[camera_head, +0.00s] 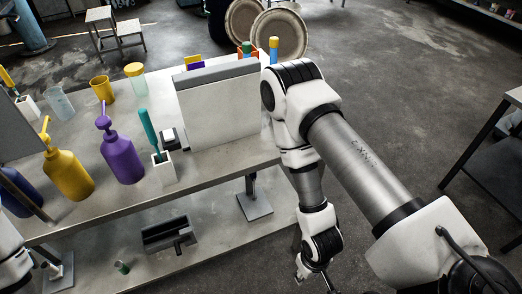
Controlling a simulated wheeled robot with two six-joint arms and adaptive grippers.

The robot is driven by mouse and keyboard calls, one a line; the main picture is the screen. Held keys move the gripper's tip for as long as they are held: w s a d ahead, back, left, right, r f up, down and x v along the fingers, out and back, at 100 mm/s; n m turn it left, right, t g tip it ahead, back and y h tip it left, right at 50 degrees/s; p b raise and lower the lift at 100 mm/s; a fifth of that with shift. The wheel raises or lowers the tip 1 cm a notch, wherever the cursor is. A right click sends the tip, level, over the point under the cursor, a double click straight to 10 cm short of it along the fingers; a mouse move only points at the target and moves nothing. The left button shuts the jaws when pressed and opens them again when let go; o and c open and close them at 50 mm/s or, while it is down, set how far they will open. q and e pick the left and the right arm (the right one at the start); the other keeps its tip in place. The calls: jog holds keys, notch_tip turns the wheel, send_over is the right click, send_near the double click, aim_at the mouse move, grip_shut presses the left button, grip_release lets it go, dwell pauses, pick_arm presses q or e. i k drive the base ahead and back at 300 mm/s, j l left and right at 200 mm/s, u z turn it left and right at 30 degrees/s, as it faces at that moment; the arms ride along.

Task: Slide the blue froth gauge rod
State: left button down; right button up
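No rod here is clearly marked as the froth gauge. An upright blue piece with a yellow top (273,50) stands at the far right end of the bench, behind the grey box. A teal rod (148,130) leans in a white square holder (164,171) near the bench's front edge. My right arm comes in from the right and bends down off the bench's right end. My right gripper (314,278) hangs low at the bottom edge, partly cut off, well away from both pieces. Part of my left arm shows at the lower left edge; its gripper is out of view.
Purple (121,158) and yellow (68,174) pump bottles stand on the bench at left, beside a dark blue bottle (18,195). A grey and white box (218,105) stands at the bench's right. A black tray (167,235) sits on the lower shelf.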

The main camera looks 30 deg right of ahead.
aim_at(253, 175)
jog(key=l, duration=0.45)
jog(key=i+l, duration=0.15)
jog(key=l, duration=0.25)
jog(key=l+z, duration=0.1)
jog(key=l, duration=0.35)
jog(key=i, duration=0.05)
